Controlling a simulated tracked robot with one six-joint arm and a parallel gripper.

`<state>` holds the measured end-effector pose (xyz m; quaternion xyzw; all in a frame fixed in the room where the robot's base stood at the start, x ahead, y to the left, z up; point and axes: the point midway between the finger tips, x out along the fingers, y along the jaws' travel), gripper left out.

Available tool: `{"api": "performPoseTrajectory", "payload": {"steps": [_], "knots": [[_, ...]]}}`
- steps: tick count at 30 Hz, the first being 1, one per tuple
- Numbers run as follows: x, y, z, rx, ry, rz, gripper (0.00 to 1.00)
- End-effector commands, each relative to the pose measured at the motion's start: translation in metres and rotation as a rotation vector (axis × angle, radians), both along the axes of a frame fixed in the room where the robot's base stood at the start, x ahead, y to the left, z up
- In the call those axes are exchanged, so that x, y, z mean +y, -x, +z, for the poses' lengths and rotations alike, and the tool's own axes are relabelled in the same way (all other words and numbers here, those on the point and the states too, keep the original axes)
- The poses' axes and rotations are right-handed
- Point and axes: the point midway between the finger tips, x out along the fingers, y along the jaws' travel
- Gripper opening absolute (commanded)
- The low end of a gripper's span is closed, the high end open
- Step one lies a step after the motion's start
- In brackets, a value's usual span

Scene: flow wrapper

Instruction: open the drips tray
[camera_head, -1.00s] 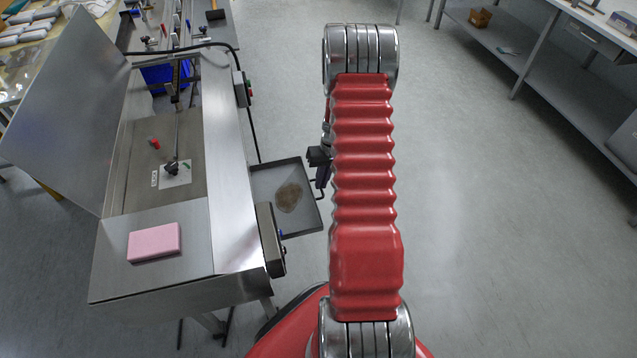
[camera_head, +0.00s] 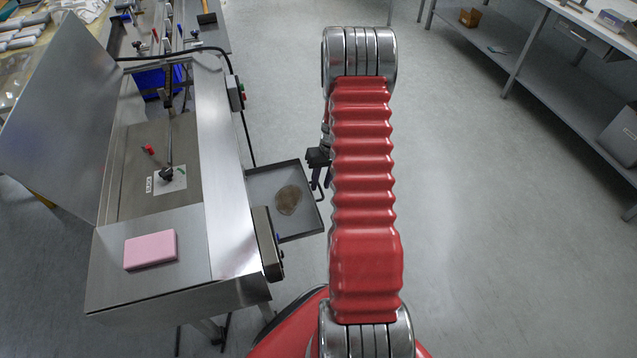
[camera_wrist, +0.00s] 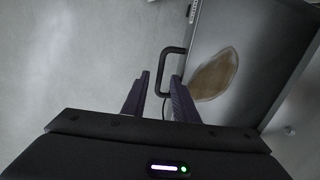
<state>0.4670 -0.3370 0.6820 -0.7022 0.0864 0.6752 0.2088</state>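The drips tray (camera_head: 262,190) is a shallow grey metal tray with a brown stain. It sticks out from the right side of the steel flow wrapper (camera_head: 225,190) in the head view and fills the right of the wrist view (camera_wrist: 255,55). Its dark bracket handle (camera_wrist: 160,72) is on the outer edge. My gripper (camera_wrist: 160,74) is open, with the handle's bar between its two dark fingers and visible gaps beside it. In the head view my gripper (camera_head: 320,180) is at the tray's outer edge, partly hidden by my red arm.
A control box (camera_head: 267,243) is on the wrapper's side near the tray. A pink block (camera_head: 150,250) lies on the wrapper's top, beside a raised metal cover (camera_head: 55,120). A grey shelved bench (camera_head: 530,85) stands at the far right. The floor (camera_head: 460,230) right of my arm is clear.

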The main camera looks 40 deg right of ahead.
Motion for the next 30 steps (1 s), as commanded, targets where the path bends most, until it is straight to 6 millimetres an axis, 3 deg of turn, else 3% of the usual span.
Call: {"api": "performPoseTrajectory", "payload": {"steps": [10,24,30], "knots": [[-0.005,0.001,0.025,-0.001,0.002,0.0,0.26],[-0.017,0.004,0.104,-0.002,0.002,-0.001,0.26],[-0.021,0.006,0.128,-0.002,0.002,0.001,0.26]]}}
